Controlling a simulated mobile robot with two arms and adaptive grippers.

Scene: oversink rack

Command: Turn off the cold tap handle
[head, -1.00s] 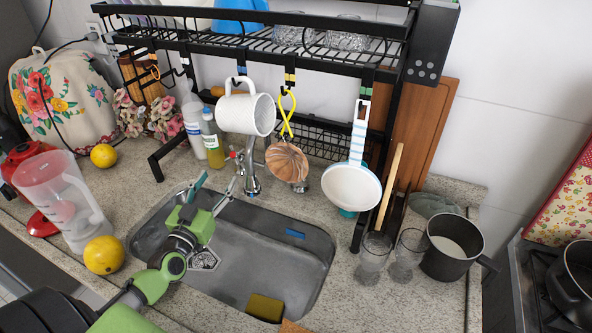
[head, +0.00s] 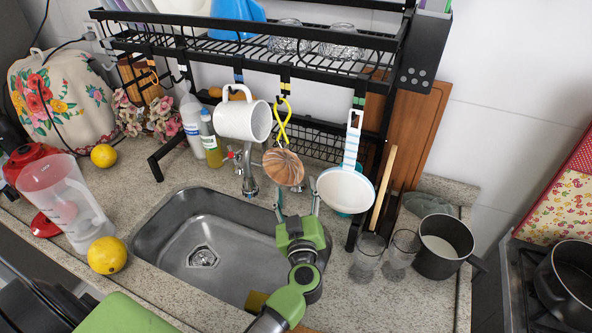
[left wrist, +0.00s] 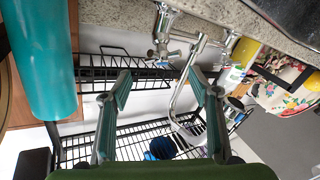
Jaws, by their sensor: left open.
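The chrome tap (head: 249,180) stands at the back edge of the sink (head: 160,235), with a red-marked handle (head: 233,156) on its left side in the head view. Its right side is partly hidden by the hanging brown shell-like item (head: 283,167). In the left wrist view a handle with a small bluish mark (left wrist: 158,53) shows on the tap's left side; this looks like the cold tap handle. My left gripper (head: 298,205) is open and empty over the sink's right back corner, in front and to the right of the tap, apart from it. My right gripper is not in view.
Glasses (head: 368,255) and a dark pot (head: 445,245) stand to the right. The left part of the sink is clear.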

